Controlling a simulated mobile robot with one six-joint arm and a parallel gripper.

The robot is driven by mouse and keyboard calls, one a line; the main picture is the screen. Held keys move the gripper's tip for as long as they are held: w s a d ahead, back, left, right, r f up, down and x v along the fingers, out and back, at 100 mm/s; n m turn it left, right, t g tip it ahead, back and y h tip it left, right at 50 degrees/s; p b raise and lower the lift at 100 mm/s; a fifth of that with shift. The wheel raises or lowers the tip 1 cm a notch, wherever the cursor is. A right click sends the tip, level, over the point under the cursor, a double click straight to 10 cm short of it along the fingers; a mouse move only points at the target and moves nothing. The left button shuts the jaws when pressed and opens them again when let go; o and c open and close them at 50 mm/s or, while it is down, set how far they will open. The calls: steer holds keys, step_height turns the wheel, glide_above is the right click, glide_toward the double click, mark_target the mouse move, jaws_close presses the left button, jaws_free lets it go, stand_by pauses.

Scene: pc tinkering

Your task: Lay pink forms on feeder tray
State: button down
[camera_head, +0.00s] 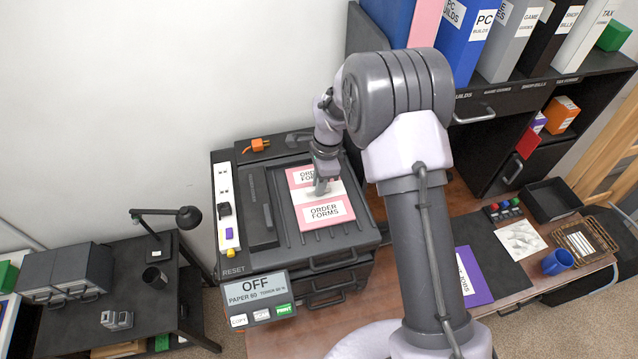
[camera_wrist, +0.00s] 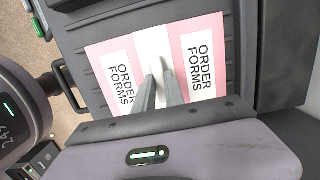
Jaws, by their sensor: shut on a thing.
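The pink forms (camera_head: 327,212), with two white "ORDER FORMS" labels and a white band between them, lie over the ribbed grey feeder tray (camera_head: 368,236) on top of the printer. They also show in the wrist view (camera_wrist: 209,30), spread over the tray's ribs (camera_wrist: 88,85). My gripper (camera_head: 321,188) is at the white band in the middle of the forms. In the wrist view its two fingers (camera_wrist: 160,72) are close together and shut on the band. I cannot tell whether the forms touch the tray or hang just above it.
The printer's panel (camera_head: 258,290) reads "OFF" and "PAPER 80". A white power strip (camera_head: 226,205) runs along its left side. An orange plug (camera_head: 257,145) lies at the back. A desk lamp (camera_head: 188,217) stands left. A purple folder (camera_head: 470,278) and blue mug (camera_head: 557,262) are right.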

steer(key=shift+f, duration=0.3)
steer(key=c, duration=1.3)
jaws_free()
steer(key=r, duration=0.5)
steer(key=d+r, duration=0.1)
steer(key=r, duration=0.5)
steer(key=d+r, duration=0.1)
steer(key=r, duration=0.5)
steer(key=shift+w+r+b, duration=0.15)
steer(key=shift+w+b, duration=0.05)
steer(key=shift+b, duration=0.1)
